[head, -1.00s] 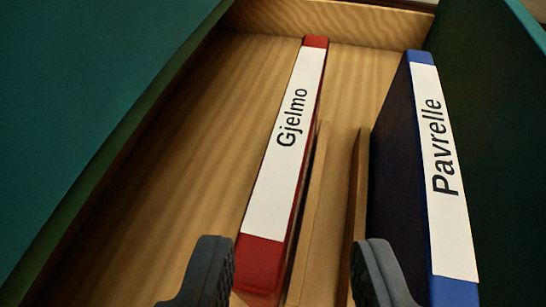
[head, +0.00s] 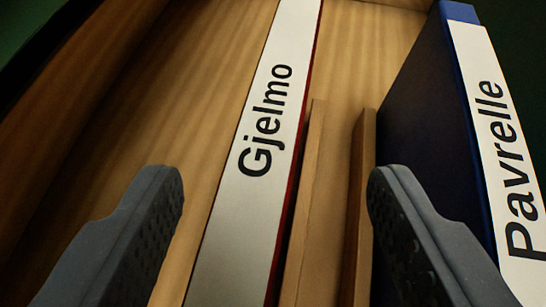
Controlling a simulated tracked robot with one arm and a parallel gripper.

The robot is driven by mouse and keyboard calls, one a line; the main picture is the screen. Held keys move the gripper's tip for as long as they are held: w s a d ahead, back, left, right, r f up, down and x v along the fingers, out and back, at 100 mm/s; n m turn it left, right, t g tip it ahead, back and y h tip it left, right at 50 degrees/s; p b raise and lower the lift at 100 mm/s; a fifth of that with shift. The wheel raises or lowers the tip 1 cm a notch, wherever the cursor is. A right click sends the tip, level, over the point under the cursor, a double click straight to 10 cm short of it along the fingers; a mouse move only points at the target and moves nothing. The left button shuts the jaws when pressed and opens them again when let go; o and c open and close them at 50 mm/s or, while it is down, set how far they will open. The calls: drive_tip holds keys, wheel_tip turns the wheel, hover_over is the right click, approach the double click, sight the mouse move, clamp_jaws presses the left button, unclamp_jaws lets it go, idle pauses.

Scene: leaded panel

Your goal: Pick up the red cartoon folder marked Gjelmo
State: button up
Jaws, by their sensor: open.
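The red folder marked Gjelmo (head: 262,140) stands in a wooden compartment, its white label facing me and a thin red edge showing on its right. Its near end runs out of the bottom of the picture. My gripper (head: 275,190) is open and empty. Its left finger is to the left of the folder and its right finger is to the right, past the wooden dividers. The label passes between the fingers, nearer the left one. I cannot tell how deep the fingertips are relative to the folder.
Two thin wooden dividers (head: 308,200) stand just right of the red folder, between it and my right finger. A blue folder marked Pavrelle (head: 500,130) stands further right, close to my right finger. Bare wooden floor (head: 190,110) lies left of the red folder.

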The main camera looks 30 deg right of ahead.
sight(270, 143)
drive_tip(key=b+x, duration=0.2)
drive_tip(key=x, duration=0.2)
drive_tip(key=shift+w+f, duration=0.1)
drive_tip(key=shift+f, duration=0.15)
drive_tip(key=shift+w+d, duration=0.15)
drive_tip(key=shift+w, duration=0.15)
clamp_jaws()
